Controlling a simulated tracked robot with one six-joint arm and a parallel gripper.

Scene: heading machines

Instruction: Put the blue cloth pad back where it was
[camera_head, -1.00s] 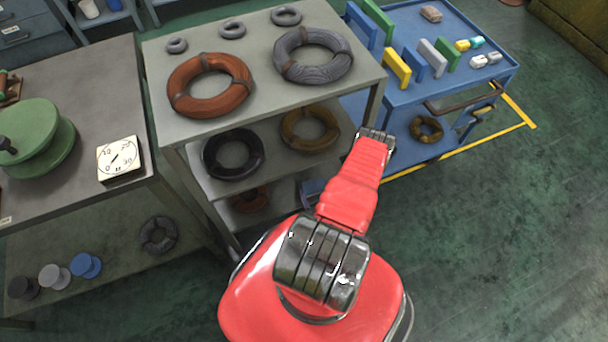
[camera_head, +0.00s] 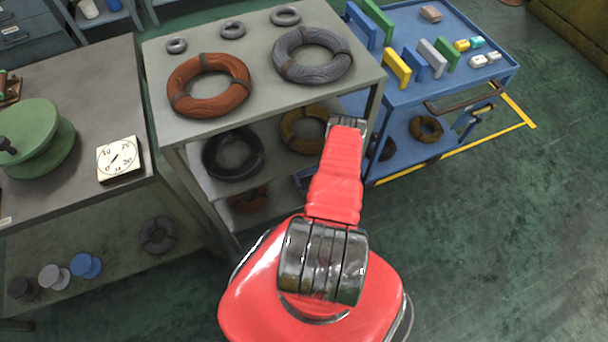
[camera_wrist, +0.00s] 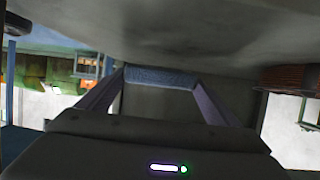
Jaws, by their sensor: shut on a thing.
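In the wrist view, my gripper (camera_wrist: 161,82) has its two fingers spread apart with the blue cloth pad (camera_wrist: 160,76) between their tips. The pad shows as a speckled blue strip spanning the gap. A large grey surface fills the top of that view, close beyond the pad; I cannot tell whether they touch. In the head view, my gripper and the pad are hidden behind my red arm, in front of the grey shelf rack (camera_head: 262,115).
The rack carries an orange coil (camera_head: 210,70), a grey coil (camera_head: 313,40) and a black coil (camera_head: 233,138) on its shelf. A blue cart (camera_head: 480,85) with coloured blocks stands right. A bench with a dial (camera_head: 118,158) stands left. Floor at the right is clear.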

